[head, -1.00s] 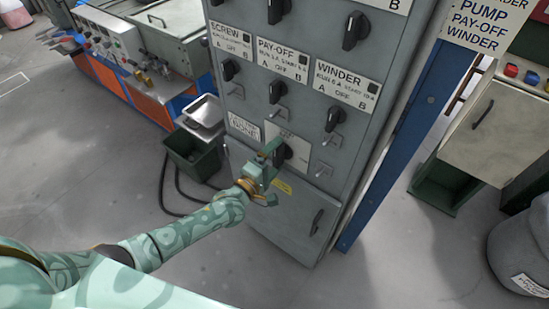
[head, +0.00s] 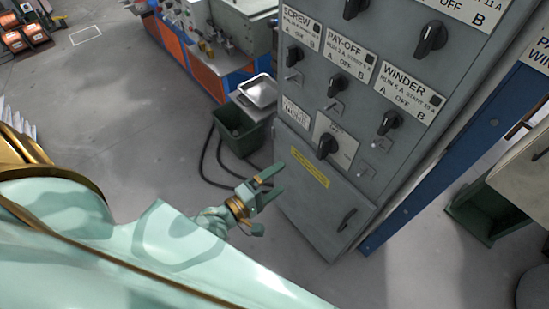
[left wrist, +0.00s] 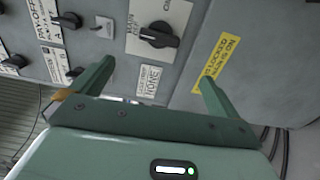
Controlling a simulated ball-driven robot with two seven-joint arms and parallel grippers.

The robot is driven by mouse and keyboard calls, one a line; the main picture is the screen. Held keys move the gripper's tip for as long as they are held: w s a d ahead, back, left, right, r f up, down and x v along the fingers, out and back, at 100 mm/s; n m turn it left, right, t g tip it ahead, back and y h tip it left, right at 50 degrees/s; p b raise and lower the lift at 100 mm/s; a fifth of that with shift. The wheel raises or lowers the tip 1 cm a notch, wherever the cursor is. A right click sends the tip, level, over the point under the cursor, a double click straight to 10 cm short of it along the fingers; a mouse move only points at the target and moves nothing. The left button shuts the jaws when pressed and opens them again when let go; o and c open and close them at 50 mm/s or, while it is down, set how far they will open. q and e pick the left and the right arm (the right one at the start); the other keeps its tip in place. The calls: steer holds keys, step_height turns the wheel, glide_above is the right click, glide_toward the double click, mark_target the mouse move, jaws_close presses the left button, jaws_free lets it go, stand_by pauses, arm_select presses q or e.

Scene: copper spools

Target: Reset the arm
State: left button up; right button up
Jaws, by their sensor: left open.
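My left gripper (head: 272,186) is open and empty, in front of the grey control cabinet (head: 330,200) and to the left of its lower front. Its two green fingers also show in the left wrist view (left wrist: 152,85), spread apart, with the cabinet face beyond them. A black rotary knob (head: 327,146) on a light plate sits on the cabinet, up and right of the gripper and clear of it. The same knob shows beyond the fingers in the left wrist view (left wrist: 158,40). My right gripper is not in any view.
More rotary knobs sit above, under the labels SCREW, PAY-OFF and WINDER (head: 408,88). A dark green bin (head: 240,130) and a metal tray (head: 258,92) stand left of the cabinet, with black cables on the floor. A blue post (head: 450,165) stands to the right. The floor at left is open.

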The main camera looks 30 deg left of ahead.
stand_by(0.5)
arm_select(q)
steer(key=s+a+f+m+g+y+p, duration=0.1)
steer(key=s+a+f+m+g+y, duration=0.15)
steer(key=s+f+m, duration=0.4)
steer(key=s+a+f+m+g+y, duration=0.1)
steer(key=s+a+f+m+g, duration=0.25)
steer(key=f, duration=0.55)
steer(key=s+a+f+m+g+y+p, duration=0.1)
steer(key=s+a+f+m+g, duration=0.25)
steer(key=f+m, duration=0.35)
steer(key=s+d+f+g+y+p, duration=0.1)
steer(key=s+d+f+g, duration=0.1)
steer(key=s, duration=0.8)
steer(key=s+d+f+m+g, duration=0.1)
steer(key=s+d+f+g, duration=0.2)
steer(key=s, duration=0.8)
steer(key=shift+f+g+y+p, duration=0.35)
steer(key=shift+f+g, duration=0.4)
steer(key=shift+f, duration=0.2)
steer(key=shift+s, duration=0.1)
